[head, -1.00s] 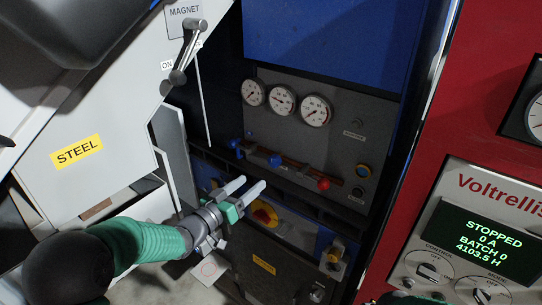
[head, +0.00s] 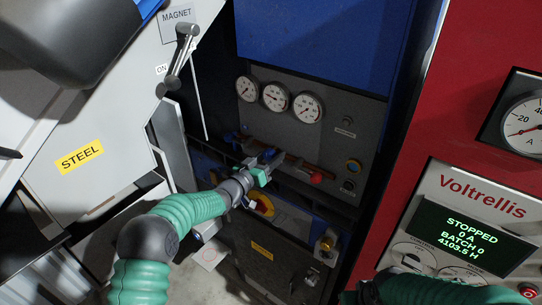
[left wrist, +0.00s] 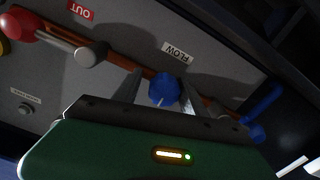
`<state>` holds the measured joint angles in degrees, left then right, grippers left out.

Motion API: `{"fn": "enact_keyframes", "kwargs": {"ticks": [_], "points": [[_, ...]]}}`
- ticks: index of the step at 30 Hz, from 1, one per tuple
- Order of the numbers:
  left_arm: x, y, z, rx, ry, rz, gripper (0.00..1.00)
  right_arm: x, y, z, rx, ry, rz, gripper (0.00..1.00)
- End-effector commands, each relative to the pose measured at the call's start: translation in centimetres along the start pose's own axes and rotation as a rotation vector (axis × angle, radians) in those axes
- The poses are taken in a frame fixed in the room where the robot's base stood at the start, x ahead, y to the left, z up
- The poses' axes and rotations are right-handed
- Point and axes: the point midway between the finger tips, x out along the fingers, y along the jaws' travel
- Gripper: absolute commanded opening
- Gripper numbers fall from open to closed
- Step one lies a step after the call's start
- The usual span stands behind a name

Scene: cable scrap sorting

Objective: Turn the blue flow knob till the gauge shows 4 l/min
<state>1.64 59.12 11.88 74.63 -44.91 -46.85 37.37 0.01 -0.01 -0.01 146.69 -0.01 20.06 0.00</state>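The blue flow knob (left wrist: 163,88) sits on a copper-coloured pipe by the FLOW label (left wrist: 178,52) in the left wrist view. My left gripper (left wrist: 160,95) is open, with one finger on each side of the knob; I cannot tell whether they touch it. In the head view the left gripper (head: 266,163) is at the panel's pipe and mostly hides the knob. Three round gauges, left (head: 247,88), middle (head: 275,97) and right (head: 308,108), are above it; their readings are too small to tell. My right gripper is out of view; its green arm shows at the bottom right.
A red knob (head: 316,177) is to the right on the same pipe, and a blue lever (left wrist: 262,101) is on the other side. A red-and-yellow switch (head: 264,205) is below my gripper. The red Voltrellis cabinet (head: 440,130) stands at the right, the STEEL bin (head: 110,130) at the left.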

Motion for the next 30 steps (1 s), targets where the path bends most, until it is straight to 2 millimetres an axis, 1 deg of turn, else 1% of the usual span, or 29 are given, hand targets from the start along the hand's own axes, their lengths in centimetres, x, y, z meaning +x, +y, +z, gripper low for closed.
{"fn": "enact_keyframes", "kwargs": {"ticks": [1, 9, 11, 17, 22, 26, 30], "points": [[-0.1, -0.1, 0.0, 0.000, 0.000, -0.001, 0.42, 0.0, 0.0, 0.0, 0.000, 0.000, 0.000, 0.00], [-0.4, -0.1, -0.2, -0.001, 0.002, -0.001, 0.06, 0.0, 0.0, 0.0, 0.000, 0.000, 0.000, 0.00], [-0.4, -0.1, -0.2, 0.000, 0.002, -0.002, 0.00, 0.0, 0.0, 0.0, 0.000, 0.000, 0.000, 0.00], [-0.4, -0.2, -0.2, 0.002, 0.003, -0.004, 0.00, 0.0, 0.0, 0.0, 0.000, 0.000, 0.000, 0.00], [-0.5, -0.3, -0.1, 0.022, 0.004, -0.003, 0.00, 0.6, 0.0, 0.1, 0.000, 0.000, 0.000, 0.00], [-0.5, -0.3, 0.0, 0.067, 0.006, -0.002, 0.00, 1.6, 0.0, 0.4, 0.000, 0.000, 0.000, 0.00], [-0.5, -0.3, 0.2, 0.150, 0.006, -0.003, 0.00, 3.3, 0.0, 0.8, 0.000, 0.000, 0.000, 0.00]]}}
